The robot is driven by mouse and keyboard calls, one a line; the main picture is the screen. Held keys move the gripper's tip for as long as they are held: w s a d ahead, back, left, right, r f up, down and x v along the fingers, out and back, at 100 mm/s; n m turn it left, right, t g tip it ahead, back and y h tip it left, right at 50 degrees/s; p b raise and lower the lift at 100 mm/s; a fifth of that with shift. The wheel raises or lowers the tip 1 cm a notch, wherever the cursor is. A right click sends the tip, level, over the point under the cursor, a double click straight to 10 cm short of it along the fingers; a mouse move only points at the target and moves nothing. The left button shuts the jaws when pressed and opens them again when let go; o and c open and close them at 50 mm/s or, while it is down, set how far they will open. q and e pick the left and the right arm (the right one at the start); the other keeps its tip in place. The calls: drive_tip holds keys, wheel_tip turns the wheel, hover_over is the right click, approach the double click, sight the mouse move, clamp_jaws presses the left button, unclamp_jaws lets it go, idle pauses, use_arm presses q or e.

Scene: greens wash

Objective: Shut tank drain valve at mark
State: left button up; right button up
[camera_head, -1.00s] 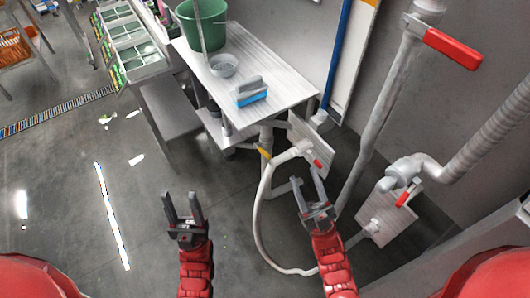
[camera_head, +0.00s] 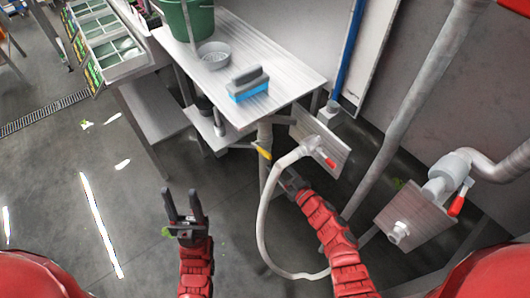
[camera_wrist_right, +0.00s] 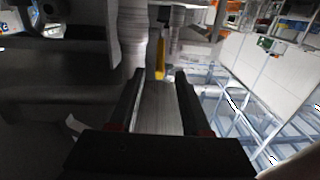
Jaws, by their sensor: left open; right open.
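A yellow valve lever (camera_head: 263,152) sits on the vertical grey pipe (camera_head: 265,132) under the table's front corner. It also shows in the right wrist view (camera_wrist_right: 160,58), beyond the fingertips beside a pale vertical pipe (camera_wrist_right: 132,35). Red-levered valves are on the small wall plate (camera_head: 328,160) and at the lower right (camera_head: 458,203). I cannot tell from a label which one is the tank drain. My right gripper (camera_head: 284,183) is just below the yellow lever, apart from it; its fingers (camera_wrist_right: 158,78) are open and empty. My left gripper (camera_head: 184,205) is open and empty over the floor.
The table (camera_head: 285,65) bears a green bucket (camera_head: 188,20), a grey bowl (camera_head: 214,56) and a blue-grey brush (camera_head: 248,85). A white hose (camera_head: 264,215) loops beside my right arm. Thick pipes (camera_head: 412,110) stand at the right. Floor at left is mostly clear.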

sight(261, 149)
drive_tip(key=b+x, duration=0.1)
drive_tip(key=x, duration=0.6)
drive_tip(key=shift+w+a, duration=0.25)
drive_tip(key=shift+w, duration=0.05)
drive_tip(key=shift+c, duration=0.3)
clamp_jaws()
idle(0.7)
